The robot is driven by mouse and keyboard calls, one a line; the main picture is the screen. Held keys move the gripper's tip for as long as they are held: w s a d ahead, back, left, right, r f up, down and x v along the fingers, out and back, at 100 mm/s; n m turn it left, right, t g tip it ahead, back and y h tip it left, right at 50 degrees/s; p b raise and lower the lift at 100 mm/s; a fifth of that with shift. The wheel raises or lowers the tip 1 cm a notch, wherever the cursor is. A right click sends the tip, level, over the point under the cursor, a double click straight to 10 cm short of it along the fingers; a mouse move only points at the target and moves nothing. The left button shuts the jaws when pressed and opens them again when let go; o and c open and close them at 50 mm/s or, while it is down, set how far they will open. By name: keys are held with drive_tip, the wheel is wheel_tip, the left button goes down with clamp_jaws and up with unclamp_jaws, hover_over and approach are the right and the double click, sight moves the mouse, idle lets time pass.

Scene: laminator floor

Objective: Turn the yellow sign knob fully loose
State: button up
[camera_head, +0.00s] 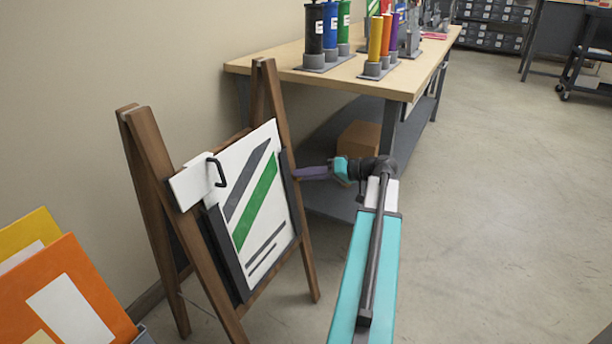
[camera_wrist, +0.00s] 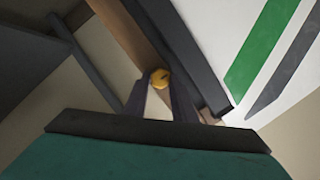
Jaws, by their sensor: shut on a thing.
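In the head view my gripper (camera_head: 303,173) reaches the right side of the sign (camera_head: 279,205), and the knob is hidden there. The sign is a white board with green and grey stripes on a wooden A-frame (camera_head: 152,165).
A white block with a black handle (camera_head: 197,182) is at the sign's upper left. A workbench (camera_head: 290,58) with coloured cylinders stands behind, a cardboard box (camera_head: 358,142) on its lower shelf. Orange and yellow folders (camera_head: 70,270) are at the lower left.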

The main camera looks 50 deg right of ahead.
drive_tip(key=o, duration=1)
drive_tip(key=shift+o, duration=0.2)
drive_tip(key=p+v, duration=0.3)
drive_tip(key=v, duration=1)
drive_tip(key=shift+s+p, duration=0.3)
drive_tip(key=shift+s, duration=0.05)
drive_tip(key=shift+s+d+r, duration=0.1)
drive_tip(key=shift+r, duration=0.05)
